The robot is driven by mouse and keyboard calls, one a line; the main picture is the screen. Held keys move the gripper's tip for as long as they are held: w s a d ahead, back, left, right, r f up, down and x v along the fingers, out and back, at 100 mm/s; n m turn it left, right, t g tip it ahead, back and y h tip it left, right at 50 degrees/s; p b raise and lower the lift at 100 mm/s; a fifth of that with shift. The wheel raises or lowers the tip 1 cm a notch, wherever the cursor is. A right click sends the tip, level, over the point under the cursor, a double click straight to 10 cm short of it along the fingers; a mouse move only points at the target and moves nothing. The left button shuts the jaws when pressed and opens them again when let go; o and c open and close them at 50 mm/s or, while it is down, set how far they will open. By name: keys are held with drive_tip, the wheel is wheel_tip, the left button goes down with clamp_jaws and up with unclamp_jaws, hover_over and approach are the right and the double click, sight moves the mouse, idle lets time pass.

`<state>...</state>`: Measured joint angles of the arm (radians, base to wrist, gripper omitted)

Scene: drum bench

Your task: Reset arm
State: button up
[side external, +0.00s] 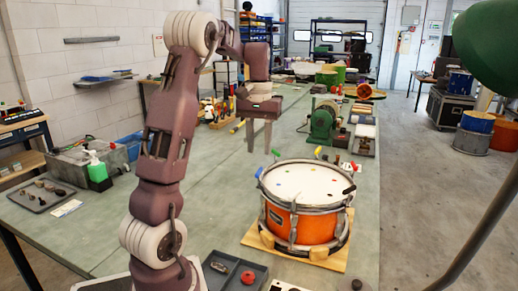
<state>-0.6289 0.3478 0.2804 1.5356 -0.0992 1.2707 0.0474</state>
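My gripper (259,145) hangs pointing down over the far middle of the bench, behind and left of the drum. Its two fingers show with a gap between them and nothing in it, so it is open. My arm rises from the front left and bends over at the top. The orange drum (285,222) with a white head sits on a wooden board (335,260) at the right front, apart from the gripper. Small coloured pieces lie on the drum head.
A green machine (323,122) stands on the bench behind the drum. A tray of small parts (42,195), a green bottle (97,170) and a grey device are on the left. A green lamp (490,45) overhangs the right. The bench middle (225,190) is mostly clear.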

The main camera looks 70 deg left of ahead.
drive_tip(key=s+d+r+m+t, duration=0.1)
drive_tip(key=d+r+m+t, duration=0.3)
drive_tip(key=d, duration=0.9)
drive_tip(key=s+d+f+m+t, duration=0.1)
drive_tip(key=s+d+m, duration=0.5)
drive_tip(key=s+d, duration=0.7)
drive_tip(key=d+f, duration=0.1)
drive_tip(key=d, duration=0.2)
drive_tip(key=shift+s+d+f+t, duration=0.3)
drive_tip(key=shift+s+d, duration=0.05)
